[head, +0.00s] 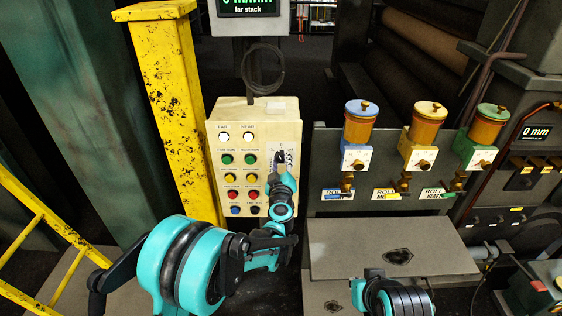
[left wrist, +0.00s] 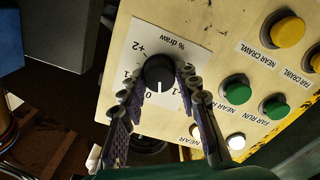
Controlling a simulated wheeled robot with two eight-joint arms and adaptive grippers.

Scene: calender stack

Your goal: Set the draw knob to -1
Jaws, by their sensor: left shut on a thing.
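The draw knob (left wrist: 160,73) is a black round knob with a white pointer line, on a white scale plate marked "% draw" (left wrist: 190,48). In the left wrist view the pointer aims straight down, seemingly between the 0 and -1 marks. My left gripper (left wrist: 158,80) is shut on the knob, one finger on each side. In the head view my left gripper (head: 279,163) reaches the dial at the right side of the cream control box (head: 264,110) and hides most of the knob. My right gripper is not in view; only part of my right arm shows at the bottom.
Coloured push buttons (head: 228,159) stand in two columns left of the dial in the head view. A yellow post (head: 172,100) stands left of the box. A grey panel (head: 325,150) with several oilers (head: 358,125) is to the right. A cable coil (head: 262,70) hangs above.

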